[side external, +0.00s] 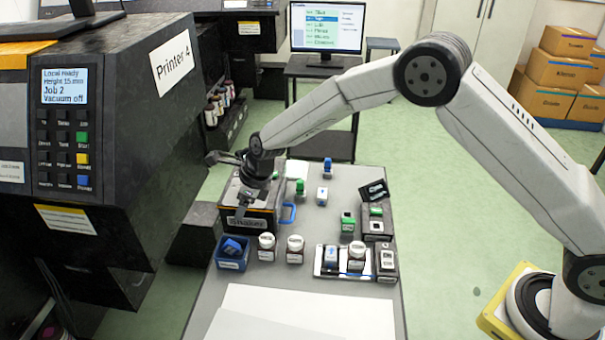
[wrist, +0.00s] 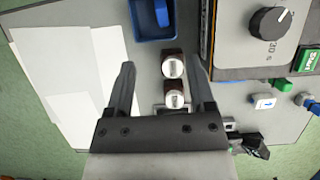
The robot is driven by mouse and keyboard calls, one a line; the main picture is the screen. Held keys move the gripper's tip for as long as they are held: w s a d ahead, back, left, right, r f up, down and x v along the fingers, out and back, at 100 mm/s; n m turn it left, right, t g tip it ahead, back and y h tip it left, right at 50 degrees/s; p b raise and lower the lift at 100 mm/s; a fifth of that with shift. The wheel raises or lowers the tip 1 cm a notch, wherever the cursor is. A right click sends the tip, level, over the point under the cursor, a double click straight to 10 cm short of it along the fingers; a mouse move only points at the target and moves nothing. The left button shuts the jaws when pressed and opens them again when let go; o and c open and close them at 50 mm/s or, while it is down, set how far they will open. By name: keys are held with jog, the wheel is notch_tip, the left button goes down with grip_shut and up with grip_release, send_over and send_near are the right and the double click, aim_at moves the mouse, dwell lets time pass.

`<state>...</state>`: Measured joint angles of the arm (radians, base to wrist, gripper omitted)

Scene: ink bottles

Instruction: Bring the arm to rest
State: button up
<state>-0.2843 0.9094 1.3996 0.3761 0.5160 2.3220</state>
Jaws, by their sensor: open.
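My gripper (wrist: 160,65) is open, with nothing between its fingertips in the wrist view. In the side view it hangs over the left part of the grey table (side external: 225,300), at the black boxy device (side external: 262,222) with a label on its front. I cannot tell its exact height there. Two brown bottles with white caps (side external: 266,241) (side external: 295,243) stand in front of the device, apart from my gripper. In the wrist view these white caps (wrist: 173,67) (wrist: 174,100) appear between the fingers, beyond them.
A blue bin (side external: 230,264) holds a blue item. A tray (side external: 340,273) bears several items. White sheets (side external: 300,315) cover the table's front. The dark printer (side external: 120,130) rises close on the left.

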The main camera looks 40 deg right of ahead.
jog(key=s+d+r+n+h, duration=0.1)
jog(key=s+d+r+n, duration=0.1)
jog(key=s+d+n, duration=0.4)
jog(key=s+d+r+n+h, duration=0.1)
jog(key=s+d+r+n, duration=0.2)
jog(key=s+d+n, duration=0.4)
jog(key=s+d+r+n+h, duration=0.1)
jog(key=s+d+r+n, duration=0.1)
jog(key=s+d+n, duration=0.5)
jog(key=s+n, duration=0.6)
jog(key=s, duration=0.2)
jog(key=shift+s+r+n+g, duration=0.25)
jog(key=shift+s+n+g, duration=0.05)
jog(key=shift+n, duration=0.1)
dwell(0.5)
